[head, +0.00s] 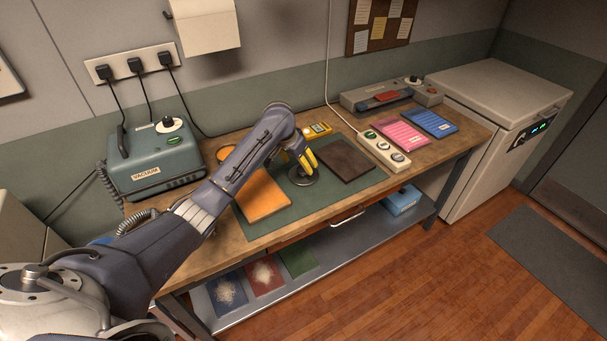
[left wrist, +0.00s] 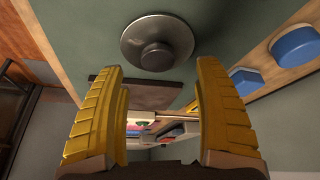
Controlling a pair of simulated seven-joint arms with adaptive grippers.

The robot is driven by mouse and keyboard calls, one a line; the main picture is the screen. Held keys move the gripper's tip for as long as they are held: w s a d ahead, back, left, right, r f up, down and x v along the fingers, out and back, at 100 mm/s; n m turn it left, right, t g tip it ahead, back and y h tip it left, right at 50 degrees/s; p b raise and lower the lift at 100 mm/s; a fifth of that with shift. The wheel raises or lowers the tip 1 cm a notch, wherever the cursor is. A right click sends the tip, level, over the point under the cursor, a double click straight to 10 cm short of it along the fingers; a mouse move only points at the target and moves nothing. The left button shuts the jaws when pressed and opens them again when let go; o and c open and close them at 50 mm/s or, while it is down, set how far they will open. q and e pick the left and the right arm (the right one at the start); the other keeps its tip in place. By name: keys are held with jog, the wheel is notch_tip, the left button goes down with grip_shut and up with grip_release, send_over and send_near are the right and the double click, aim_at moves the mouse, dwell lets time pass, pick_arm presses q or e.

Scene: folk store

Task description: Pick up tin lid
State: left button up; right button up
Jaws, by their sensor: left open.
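The tin lid is a round grey metal disc with a knob; in the head view the lid (head: 299,180) lies on a green mat (head: 284,203) on the workbench. In the left wrist view the lid (left wrist: 135,45) sits just beyond the fingertips, its knob facing the camera. My left gripper (head: 308,160) has yellow fingers and is open and empty, close over the lid. In the left wrist view the left gripper (left wrist: 160,68) has the knob lined up between its fingers, apparently not gripped. The arm hides part of the mat. My right gripper is not in view.
An orange square (head: 263,195) lies left of the lid and a dark brown square (head: 345,160) right of it. A yellow gadget (head: 319,129) is behind. A white switch strip (head: 384,151) stands farther right. A green vacuum box (head: 155,165) stands at the bench's left.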

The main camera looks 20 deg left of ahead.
aim_at(304, 172)
pick_arm(q)
jog(key=shift+x, duration=2.6)
jog(key=shift+d, duration=0.15)
jog(key=shift+c, duration=0.2)
jog(key=c, duration=1.3)
